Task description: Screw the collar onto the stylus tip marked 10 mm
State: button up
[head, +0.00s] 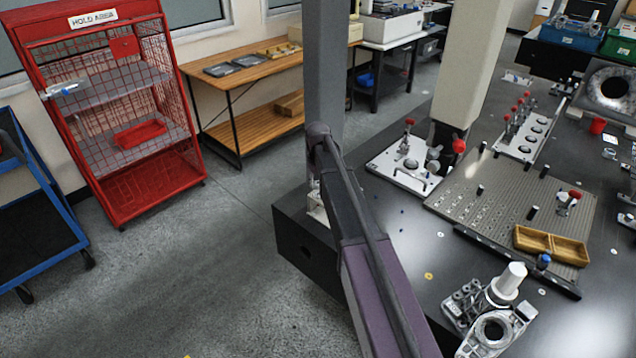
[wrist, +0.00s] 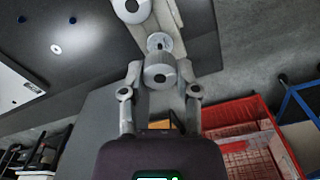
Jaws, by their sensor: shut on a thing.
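In the wrist view my gripper (wrist: 159,74) has its two fingers on either side of a grey round piece with a small dark hole, which looks like the collar (wrist: 160,66). The fingers are shut on it. Just beyond it is a paler round part (wrist: 158,42) on a light grey fitting (wrist: 133,8); I cannot tell whether collar and part touch. No 10 mm marking can be read, and I cannot pick out the stylus tip for sure. In the head view my arm hides the gripper.
The black table (head: 405,235) carries a perforated plate (head: 495,210), a wooden tray (head: 552,243) and a metal casting (head: 493,328). A grey column (head: 325,70) stands close to my arm. A red cage (head: 125,130) stands left, with clear floor before it.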

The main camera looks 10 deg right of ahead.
aim_at(318, 183)
jog(key=shift+f+b, duration=0.9)
jog(key=shift+f, duration=0.15)
jog(key=shift+f+b, duration=0.4)
dwell(1.4)
jog(key=shift+m, duration=0.3)
jog(key=m, duration=0.4)
jog(key=shift+m, duration=0.3)
dwell(0.6)
jog(key=shift+f+m, duration=0.1)
jog(key=shift+m, duration=2.5)
